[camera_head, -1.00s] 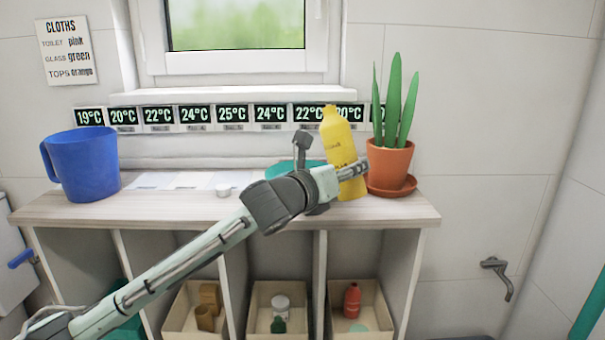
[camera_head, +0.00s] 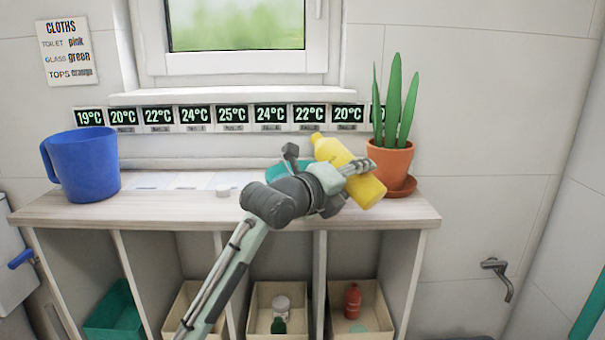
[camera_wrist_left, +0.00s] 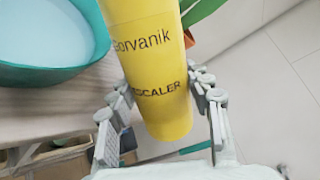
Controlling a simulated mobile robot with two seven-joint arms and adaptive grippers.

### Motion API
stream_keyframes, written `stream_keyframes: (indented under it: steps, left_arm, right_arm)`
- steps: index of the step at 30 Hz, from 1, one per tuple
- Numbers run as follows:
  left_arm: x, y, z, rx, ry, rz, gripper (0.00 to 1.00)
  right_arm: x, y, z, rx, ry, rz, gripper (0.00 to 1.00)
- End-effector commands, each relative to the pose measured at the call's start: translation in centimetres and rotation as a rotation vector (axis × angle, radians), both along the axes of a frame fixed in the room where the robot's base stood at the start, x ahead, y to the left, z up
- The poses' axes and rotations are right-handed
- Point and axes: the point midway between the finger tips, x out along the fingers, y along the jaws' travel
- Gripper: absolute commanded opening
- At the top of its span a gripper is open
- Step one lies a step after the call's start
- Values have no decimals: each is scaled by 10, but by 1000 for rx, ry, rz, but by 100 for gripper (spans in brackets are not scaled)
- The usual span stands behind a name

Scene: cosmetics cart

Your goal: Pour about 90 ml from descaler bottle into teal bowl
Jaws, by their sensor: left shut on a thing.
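The yellow descaler bottle (camera_head: 366,189) is held by my left gripper (camera_head: 358,168) above the right part of the shelf top. It is tilted, its neck up to the left towards the teal bowl (camera_head: 283,171). In the left wrist view the bottle (camera_wrist_left: 150,60) stands between the two fingers (camera_wrist_left: 162,110), with part of its label readable. The bowl (camera_wrist_left: 50,75) is beside it on the left and holds a pale liquid. In the head view my gripper and arm hide most of the bowl. No stream from the bottle is visible. My right gripper is not in view.
A potted plant (camera_head: 388,163) on a saucer stands close to the right of the bottle. A blue jug (camera_head: 85,165) stands at the far left of the shelf top (camera_head: 150,206). A small white lid-like piece (camera_head: 223,191) lies left of the bowl. Bins fill the cubbies below.

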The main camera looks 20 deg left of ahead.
Motion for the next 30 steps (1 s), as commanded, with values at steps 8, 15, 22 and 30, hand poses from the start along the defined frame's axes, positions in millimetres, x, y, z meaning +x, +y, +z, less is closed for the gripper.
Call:
stream_keyframes:
  steps: [8, 15, 22, 30]
  left_arm:
    - [-3, -6, -2, -137, 80, -2, 5]
    - [-2, -3, 0, -184, 108, -1, 5]
    - [-1, -1, 4, -214, 127, -2, 5]
    - [1, 1, 8, -243, 143, -2, 5]
  right_arm:
    - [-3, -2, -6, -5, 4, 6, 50]
    - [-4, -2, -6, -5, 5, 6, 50]
    - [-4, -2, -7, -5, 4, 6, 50]
    - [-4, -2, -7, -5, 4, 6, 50]
